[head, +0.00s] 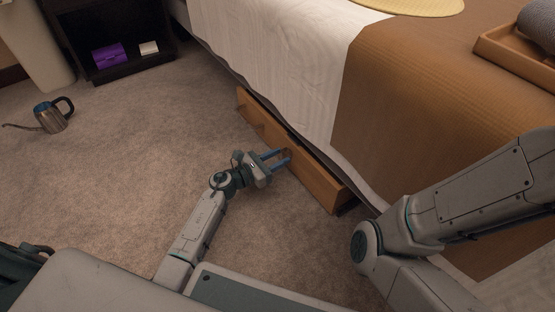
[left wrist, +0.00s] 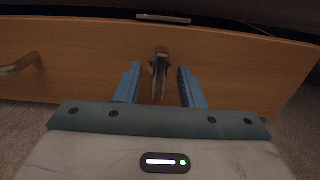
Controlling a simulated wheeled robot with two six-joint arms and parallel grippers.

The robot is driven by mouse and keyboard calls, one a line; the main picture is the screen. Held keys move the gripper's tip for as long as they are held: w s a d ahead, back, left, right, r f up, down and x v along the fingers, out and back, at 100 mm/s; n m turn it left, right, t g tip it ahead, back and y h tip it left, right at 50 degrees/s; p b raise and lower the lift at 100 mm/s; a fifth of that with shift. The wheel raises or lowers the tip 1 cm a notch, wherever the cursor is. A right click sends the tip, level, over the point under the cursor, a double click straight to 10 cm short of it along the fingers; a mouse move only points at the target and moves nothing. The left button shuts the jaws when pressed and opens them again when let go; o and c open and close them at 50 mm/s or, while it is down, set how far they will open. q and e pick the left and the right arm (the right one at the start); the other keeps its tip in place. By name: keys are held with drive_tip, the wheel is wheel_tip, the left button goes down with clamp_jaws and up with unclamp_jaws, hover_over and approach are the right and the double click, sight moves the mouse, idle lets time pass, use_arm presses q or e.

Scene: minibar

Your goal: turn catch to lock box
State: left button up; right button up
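The box (head: 318,181) is a long, low wooden box under the bed's edge; its brown front panel (left wrist: 95,52) fills the upper left wrist view. A dark metal catch (left wrist: 160,68) stands out from that panel and hangs roughly upright. My left gripper (head: 279,157) reaches the panel in the head view. In the left wrist view its two blue fingers (left wrist: 160,88) are apart, one on each side of the catch, with a gap visible on both sides. My right arm shows at the right of the head view, but its gripper is out of view.
A metal handle (left wrist: 20,65) sticks out of the panel left of the catch. The bed (head: 285,55) overhangs the box. A kettle (head: 50,118) lies on the open carpet (head: 130,180) at left. A dark cabinet (head: 125,72) stands at the back.

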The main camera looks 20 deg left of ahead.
use_arm(q)
clamp_jaws()
drive_tip(key=n+p, duration=0.3)
drive_tip(key=shift+r, duration=0.25)
drive_tip(key=shift+w+a+f+n+p, duration=0.15)
drive_tip(key=shift+n+p, duration=1.35)
drive_tip(key=shift+n, duration=0.95)
drive_tip(key=shift+f+n+p, duration=0.15)
drive_tip(key=shift+n+p, duration=1.35)
drive_tip(key=shift+n, duration=1)
drive_tip(key=shift+w+a+f+n+p, duration=0.15)
drive_tip(key=shift+n+p, duration=1.35)
drive_tip(key=shift+n, duration=0.95)
drive_tip(key=shift+s, duration=0.1)
